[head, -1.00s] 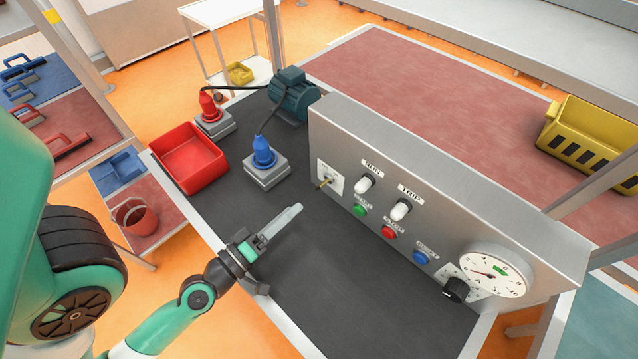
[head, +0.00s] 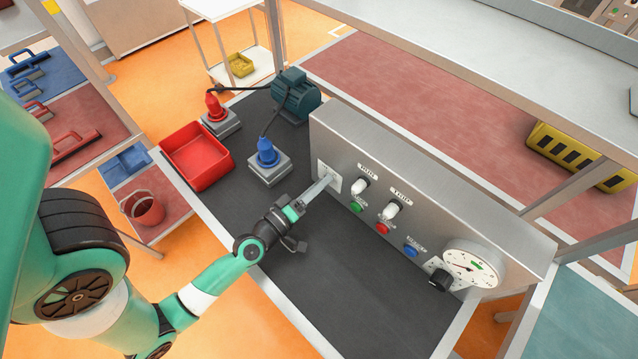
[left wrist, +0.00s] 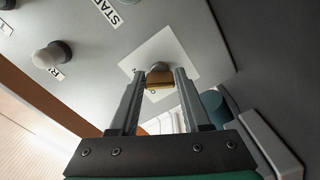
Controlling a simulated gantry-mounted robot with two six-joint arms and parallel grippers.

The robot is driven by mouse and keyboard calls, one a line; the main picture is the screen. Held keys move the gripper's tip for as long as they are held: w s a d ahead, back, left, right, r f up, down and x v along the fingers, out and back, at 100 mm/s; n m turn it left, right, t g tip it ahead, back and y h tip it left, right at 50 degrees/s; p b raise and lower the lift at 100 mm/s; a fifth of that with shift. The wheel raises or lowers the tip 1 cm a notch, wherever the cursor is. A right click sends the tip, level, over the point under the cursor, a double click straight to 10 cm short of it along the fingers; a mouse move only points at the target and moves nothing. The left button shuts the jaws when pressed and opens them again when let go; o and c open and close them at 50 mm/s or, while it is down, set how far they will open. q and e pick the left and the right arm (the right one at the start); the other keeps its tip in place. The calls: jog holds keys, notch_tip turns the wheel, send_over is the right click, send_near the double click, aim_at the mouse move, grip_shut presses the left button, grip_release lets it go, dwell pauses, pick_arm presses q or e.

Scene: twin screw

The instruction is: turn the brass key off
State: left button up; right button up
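The brass key shows in the left wrist view (left wrist: 158,79) as a gold-coloured block on a round metal stem. It sits in a white square plate (left wrist: 178,55) on the grey panel's front. My left gripper (left wrist: 160,76) has its two fingers apart, one on each side of the key, with their tips close to the plate. Whether either finger touches the key I cannot tell. In the head view my left gripper (head: 327,183) reaches the white plate (head: 333,176) and hides the key. My right gripper is not in view.
The control panel (head: 430,190) carries white knobs, green (head: 356,208), red (head: 382,228) and blue (head: 411,251) buttons, a gauge (head: 474,266) and a black knob (head: 439,280). A blue plug (head: 266,153) and red bin (head: 197,157) stand to the left. The dark mat in front is mostly clear.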

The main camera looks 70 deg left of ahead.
pick_arm(q)
grip_shut()
jog(key=shift+n, duration=0.3)
jog(key=n, duration=1.1)
jog(key=shift+n, duration=0.3)
dwell(0.3)
jog(key=shift+o, duration=2.4)
grip_release()
jog(key=shift+s+d, duration=0.1)
jog(key=shift+s, duration=0.05)
